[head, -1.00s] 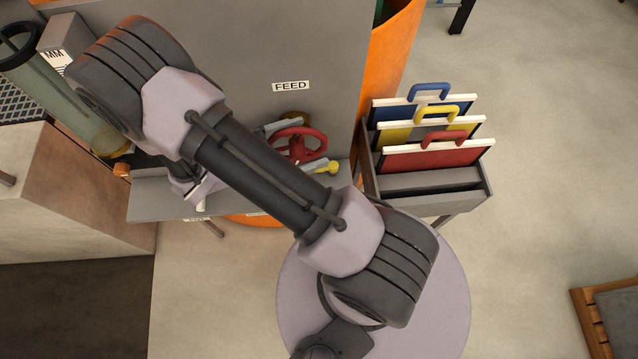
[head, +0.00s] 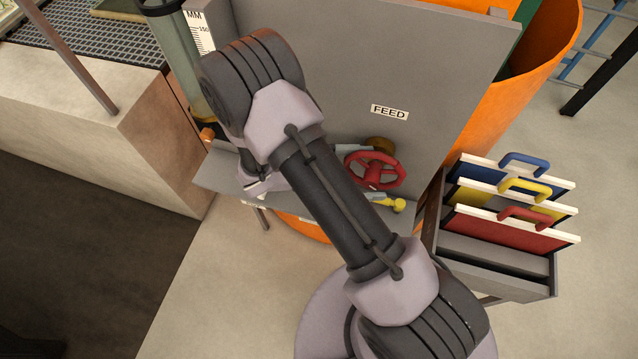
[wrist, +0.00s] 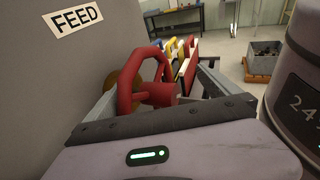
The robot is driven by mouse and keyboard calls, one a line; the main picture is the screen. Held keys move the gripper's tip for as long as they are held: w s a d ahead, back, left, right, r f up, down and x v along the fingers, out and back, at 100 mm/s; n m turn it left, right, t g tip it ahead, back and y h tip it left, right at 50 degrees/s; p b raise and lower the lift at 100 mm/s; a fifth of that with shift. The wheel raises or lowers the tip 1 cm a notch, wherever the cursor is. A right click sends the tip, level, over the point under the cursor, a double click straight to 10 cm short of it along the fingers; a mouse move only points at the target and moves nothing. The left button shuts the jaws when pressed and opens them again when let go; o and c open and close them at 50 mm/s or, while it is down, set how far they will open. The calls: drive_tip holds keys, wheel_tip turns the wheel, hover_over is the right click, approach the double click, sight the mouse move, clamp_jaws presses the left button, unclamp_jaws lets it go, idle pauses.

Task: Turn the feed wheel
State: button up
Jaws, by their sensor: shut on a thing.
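The red feed wheel (head: 389,167) stands out from the grey panel, below and left of the FEED label (head: 389,112) in the head view. My gripper (head: 374,173) has one finger above and one below the near side of the wheel and is shut on it. In the wrist view the wheel (wrist: 161,92) sits between the two fingers of my gripper (wrist: 160,88), its rim rising to the left. A brass-coloured fitting (head: 380,144) shows behind the wheel. My arm hides part of the panel. How far the wheel is turned cannot be told.
A rack (head: 490,262) with blue, yellow and red handled boards stands close on the right. An orange tank (head: 520,85) curves behind the panel. A clear tube (head: 176,62) stands at left.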

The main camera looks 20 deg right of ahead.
drive_tip(key=w+a+f+b, duration=0.4)
drive_tip(key=a+f+b, duration=0.3)
drive_tip(key=a, duration=0.5)
wheel_tip(320, 180, down, 3)
drive_tip(key=shift+w+a+r, duration=0.15)
drive_tip(key=shift+w+a, duration=0.1)
drive_tip(key=shift+w, duration=0.15)
idle(0.3)
